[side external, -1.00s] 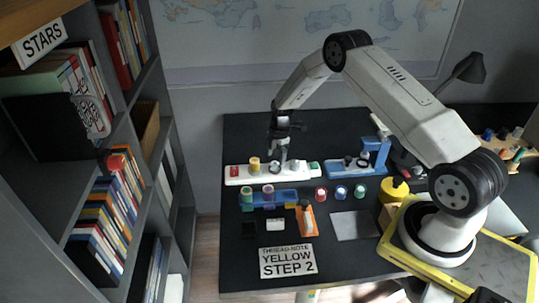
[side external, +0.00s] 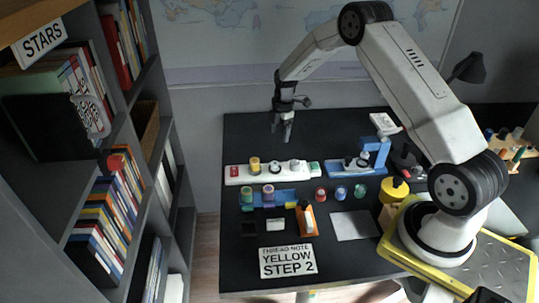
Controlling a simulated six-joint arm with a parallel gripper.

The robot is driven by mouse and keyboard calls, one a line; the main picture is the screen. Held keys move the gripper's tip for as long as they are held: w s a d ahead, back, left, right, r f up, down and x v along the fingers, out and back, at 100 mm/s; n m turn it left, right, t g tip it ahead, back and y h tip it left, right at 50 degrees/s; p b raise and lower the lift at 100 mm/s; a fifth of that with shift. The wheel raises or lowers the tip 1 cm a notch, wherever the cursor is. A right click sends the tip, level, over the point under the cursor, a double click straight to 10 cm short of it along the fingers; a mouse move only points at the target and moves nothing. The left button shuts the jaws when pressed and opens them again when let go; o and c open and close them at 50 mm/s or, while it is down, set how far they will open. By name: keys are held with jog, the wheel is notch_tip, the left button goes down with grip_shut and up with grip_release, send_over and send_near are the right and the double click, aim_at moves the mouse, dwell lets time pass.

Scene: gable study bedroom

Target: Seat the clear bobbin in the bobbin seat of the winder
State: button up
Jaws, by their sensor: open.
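A long white device that looks like the winder (side external: 240,176) lies across the middle of the desk, with a red left end and a green right end. A yellow thread spool (side external: 255,164) stands upright near its left end. A small pale grey piece (side external: 294,164) sits toward its right end; it may be the clear bobbin in the seat, but it is too small to tell. My gripper (side external: 287,141) is open, points down and is apart from the winder, above and behind it. I see nothing between its fingers.
A blue device (side external: 376,158) stands right of the winder. A blue rack (side external: 286,198) with coloured spools is in front, beside several loose small spools (side external: 341,192). The back left desk is clear.

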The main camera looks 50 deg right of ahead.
dwell(0.4)
jog(key=s+a+r+m+t+h, duration=0.1)
jog(key=s+a+r+m, duration=0.65)
jog(key=a, duration=0.25)
jog(key=s+a+r+m, duration=0.1)
jog(key=s+a+m, duration=0.3)
jog(key=s, duration=0.3)
jog(key=s+a+r+m+t, duration=0.1)
jog(key=s+a+r+m, duration=0.1)
jog(key=s+a+m, duration=0.2)
jog(key=shift+s+a+r, duration=0.25)
jog(key=shift+s, duration=1.55)
